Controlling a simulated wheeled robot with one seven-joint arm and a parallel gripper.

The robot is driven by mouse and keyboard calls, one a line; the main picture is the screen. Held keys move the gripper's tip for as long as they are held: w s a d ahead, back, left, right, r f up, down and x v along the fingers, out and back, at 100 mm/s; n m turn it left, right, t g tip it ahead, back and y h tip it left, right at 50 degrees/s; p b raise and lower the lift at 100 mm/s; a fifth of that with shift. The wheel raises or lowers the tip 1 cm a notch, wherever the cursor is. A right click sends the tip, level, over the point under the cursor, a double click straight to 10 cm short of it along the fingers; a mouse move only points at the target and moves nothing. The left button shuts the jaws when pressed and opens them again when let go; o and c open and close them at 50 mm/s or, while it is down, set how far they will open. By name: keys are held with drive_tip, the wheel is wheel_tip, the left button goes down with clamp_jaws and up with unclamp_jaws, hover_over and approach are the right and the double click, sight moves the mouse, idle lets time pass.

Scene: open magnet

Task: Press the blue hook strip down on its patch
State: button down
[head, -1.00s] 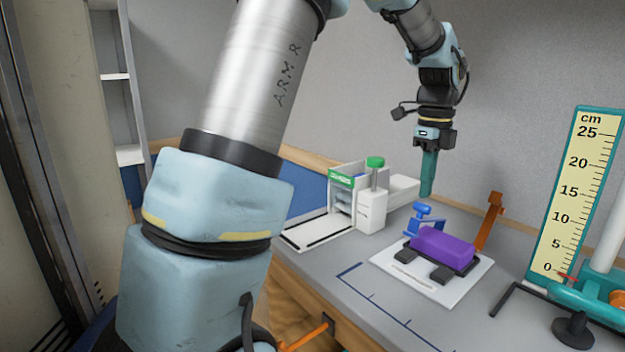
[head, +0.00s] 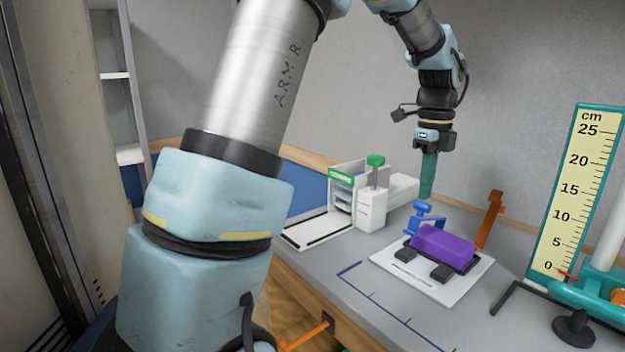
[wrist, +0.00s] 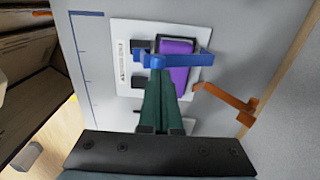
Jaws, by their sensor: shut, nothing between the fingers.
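The blue hook strip (head: 424,217) stands raised at the back left side of a purple block (head: 443,247), its free end up in the air. In the wrist view the strip (wrist: 185,59) reaches across the purple block (wrist: 176,72). Two dark patches (head: 405,254) (head: 441,273) lie bare on the white plate (head: 402,278) in front of the block. My gripper (head: 427,195) has its green fingers shut and empty, pointing down above the strip. In the wrist view its fingertips (wrist: 157,76) overlap the strip's end; I cannot tell the gap.
An orange strip (head: 491,220) stands raised at the block's right side. A cm scale (head: 577,190) on a teal stand is at the right. A white device with a green knob (head: 375,162) stands behind left. The grey bench front (head: 350,265) is clear.

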sight(424, 204)
drive_tip(key=shift+f+b, duration=0.6)
drive_tip(key=shift+f, duration=0.8)
drive_tip(key=shift+f+b, duration=0.3)
drive_tip(key=shift+f, duration=0.15)
drive_tip(key=shift+f, duration=0.25)
drive_tip(key=shift+f+b, duration=0.9)
drive_tip(key=shift+f, duration=0.75)
drive_tip(key=shift+r, duration=0.15)
